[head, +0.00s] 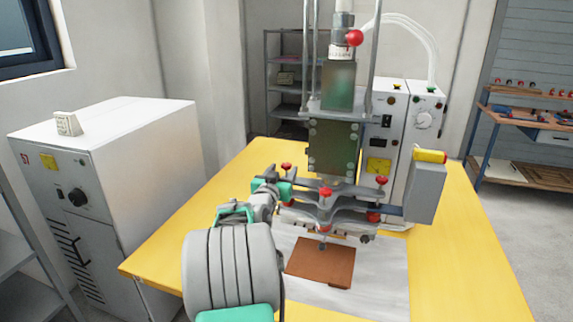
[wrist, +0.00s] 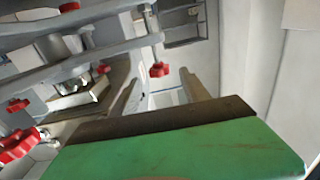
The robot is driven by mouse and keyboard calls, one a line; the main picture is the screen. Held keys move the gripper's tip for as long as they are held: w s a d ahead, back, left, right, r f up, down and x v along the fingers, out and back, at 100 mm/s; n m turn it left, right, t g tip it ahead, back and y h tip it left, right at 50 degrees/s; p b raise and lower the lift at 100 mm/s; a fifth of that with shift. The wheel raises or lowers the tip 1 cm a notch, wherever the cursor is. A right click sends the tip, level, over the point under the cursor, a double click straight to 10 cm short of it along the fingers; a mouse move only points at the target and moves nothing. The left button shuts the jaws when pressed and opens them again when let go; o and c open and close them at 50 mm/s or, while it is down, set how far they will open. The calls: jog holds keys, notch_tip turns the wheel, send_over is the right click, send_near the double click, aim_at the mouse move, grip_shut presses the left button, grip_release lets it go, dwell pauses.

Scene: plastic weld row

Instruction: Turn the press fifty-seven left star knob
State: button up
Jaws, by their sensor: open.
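The press (head: 333,150) stands on the yellow table, with several red star knobs on its grey clamp plates. The leftmost upper red star knob (head: 286,166) sits just above and beyond my gripper (head: 284,190), at the plates' left end. In the wrist view a red star knob (wrist: 159,69) hangs at a plate end, beyond and between the two grey fingertips of my gripper (wrist: 162,88). The fingers are apart and nothing is between them. I cannot tell for certain whether both views show the same knob. A green and dark block of my gripper covers the lower wrist view.
Other red knobs (head: 325,192) sit along the plates to the right. A brown sheet (head: 320,262) lies on the white mat below. A white cabinet (head: 120,160) stands left of the yellow table (head: 460,260). A grey box (head: 424,193) is at the press's right.

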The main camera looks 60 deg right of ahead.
aim_at(285, 167)
jog(key=d, duration=0.2)
jog(key=w+d, duration=0.1)
jog(key=d, duration=0.1)
jog(key=shift+d+p, duration=0.35)
jog(key=shift+c, duration=0.3)
grip_shut()
